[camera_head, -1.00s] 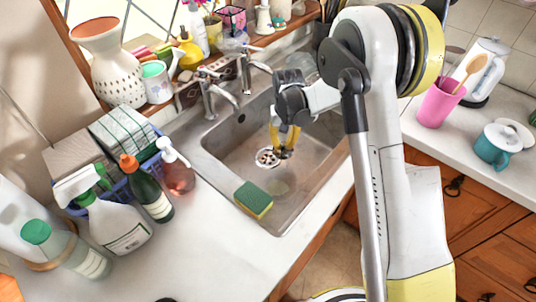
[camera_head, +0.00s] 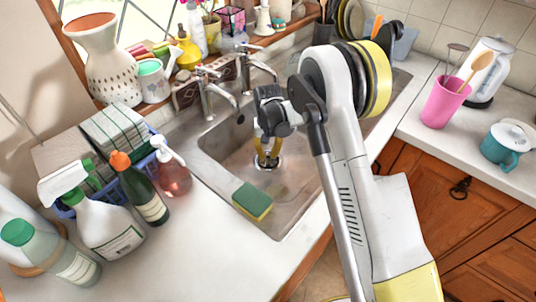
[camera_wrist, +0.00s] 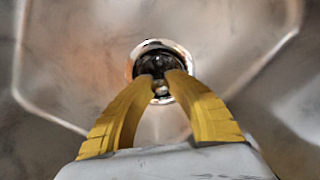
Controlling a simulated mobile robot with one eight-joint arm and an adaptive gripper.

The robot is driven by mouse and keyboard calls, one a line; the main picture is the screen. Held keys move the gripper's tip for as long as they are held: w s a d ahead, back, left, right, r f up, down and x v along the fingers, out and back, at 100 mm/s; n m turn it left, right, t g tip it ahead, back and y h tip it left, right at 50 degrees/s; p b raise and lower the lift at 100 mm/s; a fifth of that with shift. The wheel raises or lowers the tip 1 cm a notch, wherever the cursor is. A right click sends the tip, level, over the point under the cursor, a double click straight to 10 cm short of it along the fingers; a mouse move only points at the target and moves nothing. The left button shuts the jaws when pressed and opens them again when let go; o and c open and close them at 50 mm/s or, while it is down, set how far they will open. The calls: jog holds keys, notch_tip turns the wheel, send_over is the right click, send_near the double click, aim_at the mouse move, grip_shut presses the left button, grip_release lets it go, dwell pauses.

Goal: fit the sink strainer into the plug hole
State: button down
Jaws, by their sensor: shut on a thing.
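My gripper (camera_head: 267,158) points down into the sink (camera_head: 222,143), with its yellow fingers over the plug hole (camera_head: 257,165). In the wrist view the fingertips (camera_wrist: 161,76) close together at the bright metal rim of the plug hole (camera_wrist: 184,55). A small pale knob, which looks like part of the sink strainer (camera_wrist: 161,90), shows between the fingertips. My gripper is shut on the strainer. The fingers cover most of it, so I cannot tell whether it is seated or just above the hole.
Two taps (camera_head: 216,95) stand behind the basin. Bottles (camera_head: 140,190) crowd the left counter. A pink cup (camera_head: 443,102) and a teal pot (camera_head: 503,148) stand on the right counter.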

jog(key=shift+f, duration=0.25)
jog(key=c, duration=1.4)
grip_release()
jog(key=shift+r, duration=0.1)
